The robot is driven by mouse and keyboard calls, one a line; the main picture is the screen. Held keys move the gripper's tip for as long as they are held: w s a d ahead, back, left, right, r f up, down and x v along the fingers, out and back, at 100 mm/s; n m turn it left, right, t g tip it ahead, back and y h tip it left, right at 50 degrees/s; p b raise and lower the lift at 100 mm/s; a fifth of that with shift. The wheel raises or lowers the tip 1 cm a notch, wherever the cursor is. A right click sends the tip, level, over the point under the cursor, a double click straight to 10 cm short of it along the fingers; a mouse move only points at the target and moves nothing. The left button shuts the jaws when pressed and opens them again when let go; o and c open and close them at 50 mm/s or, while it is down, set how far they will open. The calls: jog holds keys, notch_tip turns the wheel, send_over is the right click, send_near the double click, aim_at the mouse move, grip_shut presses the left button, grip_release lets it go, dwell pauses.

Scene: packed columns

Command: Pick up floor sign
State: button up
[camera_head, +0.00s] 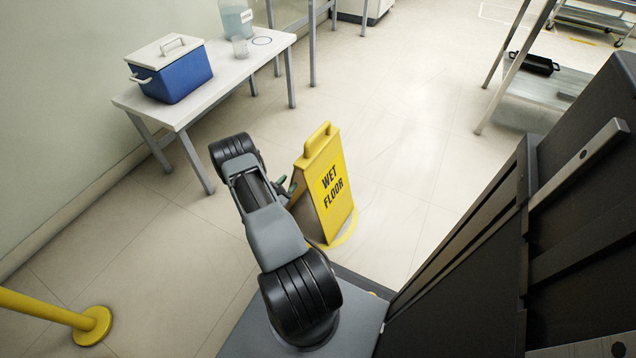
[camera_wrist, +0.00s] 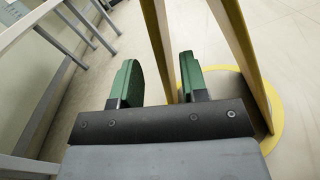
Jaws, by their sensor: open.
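The yellow floor sign (camera_head: 328,190) reads "WET FLOOR" and stands upright on the floor, just right of my arm in the head view. It has a handle on top and a yellow ring around its foot. In the wrist view the floor sign (camera_wrist: 235,50) shows as two slanting panels, with its base ring at the right. My gripper (camera_wrist: 160,80) is open with two green fingers. Floor and part of one sign panel show between and beyond the fingers. In the head view my gripper (camera_head: 287,187) is beside the sign's left edge, partly hidden by my arm. Whether it touches cannot be told.
A white table (camera_head: 215,80) at the upper left holds a blue cooler (camera_head: 175,82), a clear jug (camera_head: 236,18) and a cup. A yellow post (camera_head: 60,315) is at the lower left. A metal shelf (camera_head: 560,82) stands at the upper right. Open floor lies behind the sign.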

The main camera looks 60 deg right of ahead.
aim_at(297, 178)
jog(key=shift+s+d+b, duration=0.2)
jog(key=shift+d+b, duration=0.35)
jog(key=shift+d, duration=0.9)
jog(key=shift+s+d+b, duration=0.15)
jog(key=shift+d+b, duration=0.35)
jog(key=shift+d, duration=0.95)
jog(key=shift+c, duration=0.3)
grip_shut()
jog(key=shift+r, duration=0.15)
